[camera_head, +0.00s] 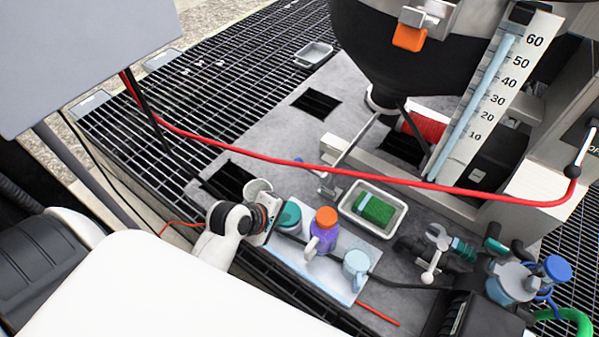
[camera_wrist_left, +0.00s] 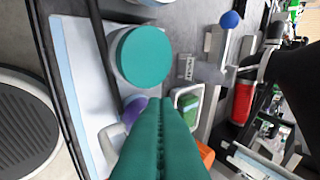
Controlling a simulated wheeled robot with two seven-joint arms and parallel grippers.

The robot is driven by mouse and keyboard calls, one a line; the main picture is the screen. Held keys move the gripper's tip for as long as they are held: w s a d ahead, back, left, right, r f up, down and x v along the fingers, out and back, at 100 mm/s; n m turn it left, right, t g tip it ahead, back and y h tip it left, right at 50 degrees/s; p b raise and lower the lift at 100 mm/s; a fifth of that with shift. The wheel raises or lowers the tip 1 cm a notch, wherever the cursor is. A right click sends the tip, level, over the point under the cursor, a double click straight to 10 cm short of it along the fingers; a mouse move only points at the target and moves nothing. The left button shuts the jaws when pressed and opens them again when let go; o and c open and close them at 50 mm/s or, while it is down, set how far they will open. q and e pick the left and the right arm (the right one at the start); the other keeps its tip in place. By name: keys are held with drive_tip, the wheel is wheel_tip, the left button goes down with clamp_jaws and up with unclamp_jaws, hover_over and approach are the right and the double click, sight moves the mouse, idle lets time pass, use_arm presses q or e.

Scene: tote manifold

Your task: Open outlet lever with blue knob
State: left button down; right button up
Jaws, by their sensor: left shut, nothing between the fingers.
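The blue knob (camera_head: 327,158) is a small ball at the outlet lever below the hopper; in the left wrist view the knob (camera_wrist_left: 231,19) sits at the top, on a pale metal lever (camera_wrist_left: 224,48). My left gripper (camera_head: 272,213) is left of and nearer than the knob, over the mug tray, apart from the lever. In the left wrist view its teal padded fingers (camera_wrist_left: 162,105) are pressed together, with nothing between them. The fingers are mostly hidden in the head view. My right gripper is not in view.
Beside my left gripper, a teal-lidded mug (camera_wrist_left: 144,56), a purple mug with orange lid (camera_head: 325,222) and a light blue mug (camera_head: 355,263) stand on a pale tray (camera_head: 318,272). A red hose (camera_head: 390,178) crosses the scene. A white tub (camera_head: 346,206) holds a green item.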

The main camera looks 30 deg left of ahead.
sight(312, 170)
use_arm(q)
drive_tip(key=w+n, duration=0.1)
drive_tip(key=n, duration=0.1)
drive_tip(key=w+a+n+t, duration=0.1)
drive_tip(key=w+n, duration=0.1)
drive_tip(key=n, duration=0.1)
drive_tip(key=w+a+n, duration=0.1)
drive_tip(key=n, duration=0.1)
drive_tip(key=shift+w+f+n+t, duration=0.25)
drive_tip(key=shift+f+n+t, duration=0.05)
drive_tip(key=shift+n+t, duration=0.1)
drive_tip(key=w+a+n, duration=0.1)
drive_tip(key=n, duration=0.1)
drive_tip(key=w+a+n+t, duration=0.1)
drive_tip(key=n, duration=0.2)
drive_tip(key=w+n+t, duration=0.1)
drive_tip(key=n, duration=0.2)
drive_tip(key=shift+w+a+f+y, duration=0.25)
drive_tip(key=shift+a+f+y, duration=0.05)
drive_tip(key=shift+a, duration=0.1)
drive_tip(key=w+f+n+b, duration=0.1)
drive_tip(key=w+f+n, duration=0.1)
drive_tip(key=w+f, duration=0.3)
drive_tip(key=w, duration=0.4)
drive_tip(key=shift+d, duration=0.3)
drive_tip(key=shift+a, duration=0.1)
